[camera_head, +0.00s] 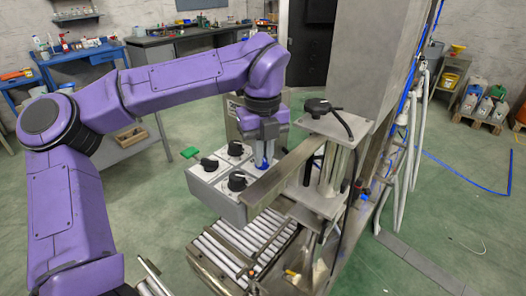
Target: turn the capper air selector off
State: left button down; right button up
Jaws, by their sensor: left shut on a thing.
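A light grey control box (222,207) stands beside the roller conveyor. Its sloped top carries black rotary knobs: one at the back (236,149), one at the left (209,164) and one at the front (237,182). My left gripper (264,158) points down at the box's back right part. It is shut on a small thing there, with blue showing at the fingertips. The fingers mostly hide that thing, and I cannot tell its turned position. Labels are too small to read, so I cannot tell which knob is the capper air selector. My right gripper is not in view.
A metal bar (283,172) runs close to the right of my left gripper. A steel machine frame with a black knob (318,106) on top stands further right. The roller conveyor (240,250) lies in front. The green floor at left is mostly free.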

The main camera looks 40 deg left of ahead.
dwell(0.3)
pick_arm(q)
jog(key=c, duration=1.2)
grip_release()
notch_tip(320, 180, up, 10)
jog(key=shift+r, duration=0.25)
